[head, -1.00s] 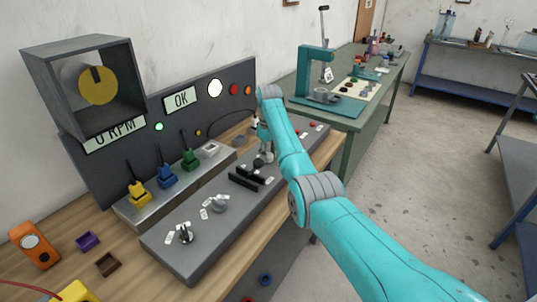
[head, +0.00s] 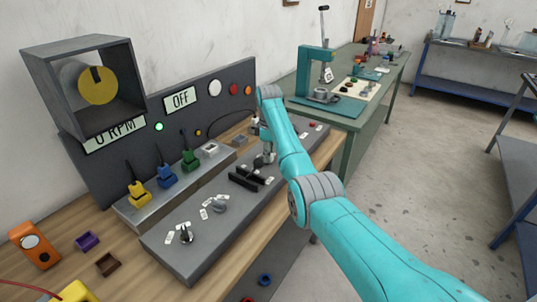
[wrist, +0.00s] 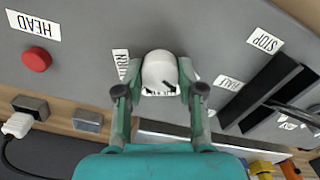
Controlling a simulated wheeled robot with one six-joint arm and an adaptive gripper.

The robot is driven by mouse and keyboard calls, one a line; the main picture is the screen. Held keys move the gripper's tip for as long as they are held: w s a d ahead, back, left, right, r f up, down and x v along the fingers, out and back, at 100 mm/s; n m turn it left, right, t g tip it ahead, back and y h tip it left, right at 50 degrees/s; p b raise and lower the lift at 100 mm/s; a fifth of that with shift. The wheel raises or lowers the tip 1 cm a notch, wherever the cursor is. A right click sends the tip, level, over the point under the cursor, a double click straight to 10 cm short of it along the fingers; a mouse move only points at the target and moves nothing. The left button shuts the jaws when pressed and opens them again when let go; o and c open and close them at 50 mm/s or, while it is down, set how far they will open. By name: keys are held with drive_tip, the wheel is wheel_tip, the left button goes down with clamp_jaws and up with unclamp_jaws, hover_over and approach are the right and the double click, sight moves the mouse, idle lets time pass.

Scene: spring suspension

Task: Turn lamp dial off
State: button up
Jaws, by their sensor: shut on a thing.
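My gripper (wrist: 160,95) is shut on a pale round dial (wrist: 160,68) on the grey control panel (wrist: 120,20). One finger is on each side of the dial, and its lower part shows a dark mark. In the head view my gripper (head: 264,150) is at the far half of the panel (head: 175,262), partly hidden by my arm. A display on the upright board reads OFF (head: 181,98). The round white lamp (head: 215,89) beside it looks dull white.
Two other knobs, a near one (head: 185,236) and a middle one (head: 219,204), sit on the panel. Black slider bars (wrist: 262,92) lie right of the dial in the wrist view; a red button (wrist: 37,59) is left. Yellow, blue and green plugs stand behind the panel.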

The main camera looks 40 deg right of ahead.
idle(0.4)
drive_tip(key=o, duration=1.1)
drive_tip(key=shift+o, duration=0.2)
drive_tip(key=shift+r, duration=0.1)
wheel_tip(320, 180, up, 12)
